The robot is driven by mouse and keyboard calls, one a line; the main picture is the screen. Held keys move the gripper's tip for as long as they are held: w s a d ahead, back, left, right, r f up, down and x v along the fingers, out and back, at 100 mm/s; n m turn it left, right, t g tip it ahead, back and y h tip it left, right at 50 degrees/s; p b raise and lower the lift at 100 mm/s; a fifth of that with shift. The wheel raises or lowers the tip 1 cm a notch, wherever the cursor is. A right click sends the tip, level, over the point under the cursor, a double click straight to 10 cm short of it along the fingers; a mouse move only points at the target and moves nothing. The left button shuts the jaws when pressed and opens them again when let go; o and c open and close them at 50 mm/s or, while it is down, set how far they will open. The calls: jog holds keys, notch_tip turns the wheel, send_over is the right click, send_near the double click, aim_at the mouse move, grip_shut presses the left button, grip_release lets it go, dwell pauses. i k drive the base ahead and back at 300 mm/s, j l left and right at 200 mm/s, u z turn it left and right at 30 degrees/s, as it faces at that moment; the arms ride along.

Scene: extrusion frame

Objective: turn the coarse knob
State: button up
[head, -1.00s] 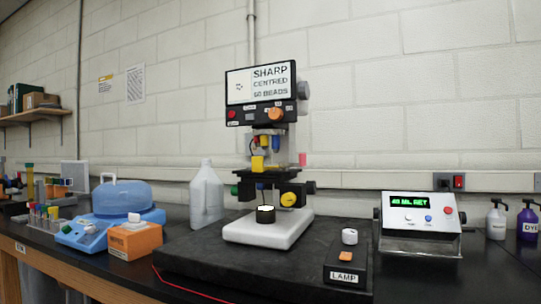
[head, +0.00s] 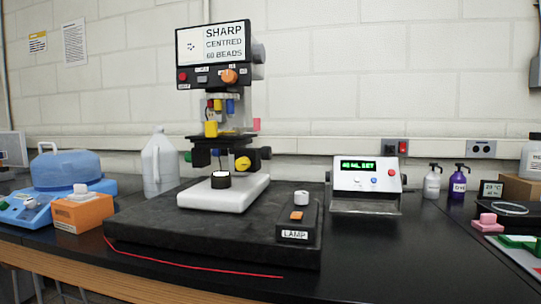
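A microscope (head: 218,188) with a white base stands on a dark slab, left of the picture's middle. No label naming a coarse knob can be read. A yellow round knob (head: 243,164) is low on its right side, with a black knob (head: 266,153) just beyond it. A small green knob (head: 187,156) shows on the left side. An orange knob (head: 229,76) is on the panel under the screen (head: 208,45), which reads "SHARP CENTRED 60 BEADS". My gripper is not in view.
The dark slab (head: 150,218) also carries a lamp box (head: 297,236) with a white knob. A control box (head: 367,180) with a green display stands to the right, a blue-lidded device (head: 68,168) and a jug (head: 159,163) to the left. A red cable (head: 190,265) lies in front.

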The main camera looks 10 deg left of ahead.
aim_at(266, 151)
jog(key=i+l, duration=0.1)
jog(key=i, duration=0.4)
jog(key=i+l, duration=0.1)
jog(key=i, duration=0.35)
jog(key=j+u, duration=0.05)
